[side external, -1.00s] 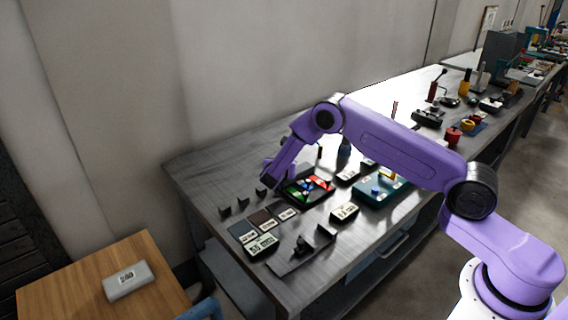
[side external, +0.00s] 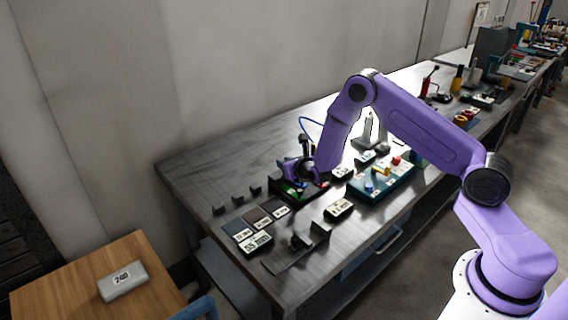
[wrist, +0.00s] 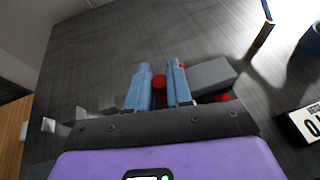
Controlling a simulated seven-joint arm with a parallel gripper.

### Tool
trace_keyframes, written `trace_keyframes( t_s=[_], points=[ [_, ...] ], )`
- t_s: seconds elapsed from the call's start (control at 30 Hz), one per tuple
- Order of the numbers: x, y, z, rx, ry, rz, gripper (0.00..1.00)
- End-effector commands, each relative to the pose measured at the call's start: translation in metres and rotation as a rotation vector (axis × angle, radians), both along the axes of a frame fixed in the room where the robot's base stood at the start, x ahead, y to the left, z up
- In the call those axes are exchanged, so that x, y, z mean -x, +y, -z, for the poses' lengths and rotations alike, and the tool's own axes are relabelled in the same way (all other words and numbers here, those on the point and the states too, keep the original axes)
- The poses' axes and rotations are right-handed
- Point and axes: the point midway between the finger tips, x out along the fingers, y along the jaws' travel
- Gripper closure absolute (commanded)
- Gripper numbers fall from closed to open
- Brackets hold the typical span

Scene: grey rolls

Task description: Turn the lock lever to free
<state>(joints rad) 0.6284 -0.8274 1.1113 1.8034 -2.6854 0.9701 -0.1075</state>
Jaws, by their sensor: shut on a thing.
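My gripper (wrist: 160,88) shows two blue-grey fingers in the wrist view, closed on a small red knob (wrist: 159,82). I cannot tell for certain that this knob is part of the lock lever. A grey block (wrist: 212,75) lies just right of the fingers, with another red bit (wrist: 221,98) below it, partly hidden by my gripper's body. In the side view my gripper (side external: 297,172) is down at the black unit (side external: 318,192) with coloured parts, and covers much of it. The lever's angle and any free mark are hidden.
A teal box (side external: 385,188) with coloured knobs stands right of the black unit. A white-faced label block (side external: 339,209) lies in front. Several small dark blocks and flat plates (side external: 258,217) lie to the left. The bench's back left (side external: 210,165) is clear.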

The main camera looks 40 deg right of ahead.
Motion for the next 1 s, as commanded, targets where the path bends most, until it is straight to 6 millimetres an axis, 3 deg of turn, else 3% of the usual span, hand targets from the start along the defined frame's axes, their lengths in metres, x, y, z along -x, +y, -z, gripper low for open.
trace_keyframes(
  t_s=[0.43,1.0],
  points=[
    [0.0027,-0.0085,-0.0004,0.000,-0.003,-0.117,1.00],
    [0.0024,-0.0104,-0.0012,0.000,-0.005,-0.138,1.00]
  ],
)
